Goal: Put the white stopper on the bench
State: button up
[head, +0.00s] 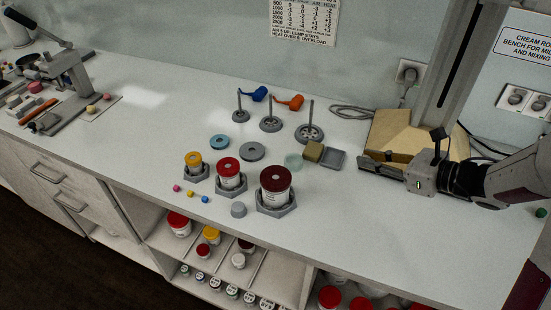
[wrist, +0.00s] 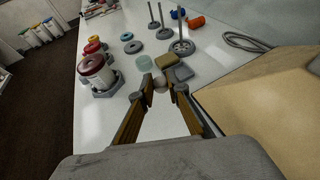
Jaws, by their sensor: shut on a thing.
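My gripper (wrist: 162,83) is shut on the white stopper (wrist: 160,87), a small pale rounded piece between the fingertips in the wrist view. In the head view my gripper (head: 368,164) reaches in from the right, above the bench, with its fingers pointing left. I cannot make out the stopper there. The white bench (head: 350,220) runs below, with bare surface under and in front of the gripper. The wrist view shows the bench (wrist: 130,116) too. The exact height of the stopper above the bench is hard to tell.
A grey tray (head: 333,159), a brown sponge-like block (head: 313,151) and a pale green disc (head: 293,161) lie left of the gripper. Upright rods (head: 310,120) stand behind. The bench's front right is clear.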

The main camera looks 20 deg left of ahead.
jog(key=s+a+n+g+y, duration=0.1)
jog(key=s+a+n+g, duration=0.3)
jog(key=a, duration=0.3)
jog(key=r+n+g, duration=0.1)
jog(key=n+g, duration=0.2)
jog(key=g, duration=0.1)
send_over(318, 213)
jog(key=shift+r+h, duration=0.1)
jog(key=shift+h, duration=0.2)
jog(key=shift+f, duration=3.15)
jog(key=shift+f, duration=1.85)
jog(key=shift+f, duration=0.1)
